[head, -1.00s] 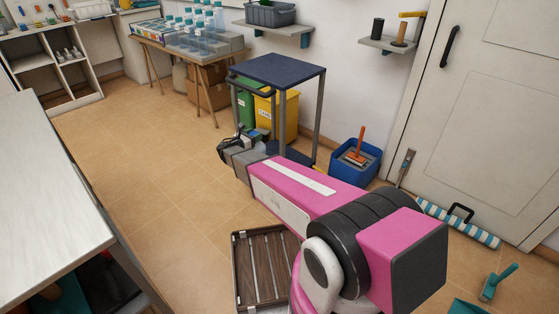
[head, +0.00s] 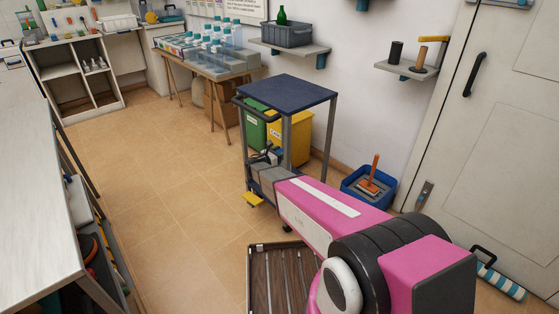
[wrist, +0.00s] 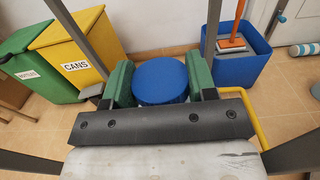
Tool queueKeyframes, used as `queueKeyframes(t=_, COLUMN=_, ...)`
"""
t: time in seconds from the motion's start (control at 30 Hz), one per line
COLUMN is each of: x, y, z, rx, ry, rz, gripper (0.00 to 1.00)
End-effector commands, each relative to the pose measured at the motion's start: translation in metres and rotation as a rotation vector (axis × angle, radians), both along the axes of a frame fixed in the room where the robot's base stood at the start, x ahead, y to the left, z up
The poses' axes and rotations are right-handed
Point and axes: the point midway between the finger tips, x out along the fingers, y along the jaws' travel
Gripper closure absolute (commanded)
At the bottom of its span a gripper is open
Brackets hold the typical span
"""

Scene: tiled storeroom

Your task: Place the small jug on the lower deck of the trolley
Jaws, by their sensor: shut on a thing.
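My gripper (wrist: 160,85) has green finger pads on both sides of a round blue top, which I take to be the small jug (wrist: 160,79). It is shut on it. The jug's body is hidden below in the wrist view, and I cannot make the jug out in the head view. The trolley (head: 288,92) has a dark blue top deck on grey posts. My gripper in the head view (head: 266,165) is below top-deck level, at the trolley's front left. The lower deck (head: 268,183) shows only in part behind my arm.
A green bin (wrist: 38,65) and a yellow CANS bin (wrist: 78,52) stand behind the trolley. A blue tub (head: 367,190) with an orange-handled tool is to its right. The floor to the left is clear.

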Motion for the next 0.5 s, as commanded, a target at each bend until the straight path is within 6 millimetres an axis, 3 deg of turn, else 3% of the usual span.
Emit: queueKeyframes(t=0.5, x=0.035, y=-0.07, z=-0.045, rx=-0.004, ry=-0.003, rz=-0.001, gripper=1.0)
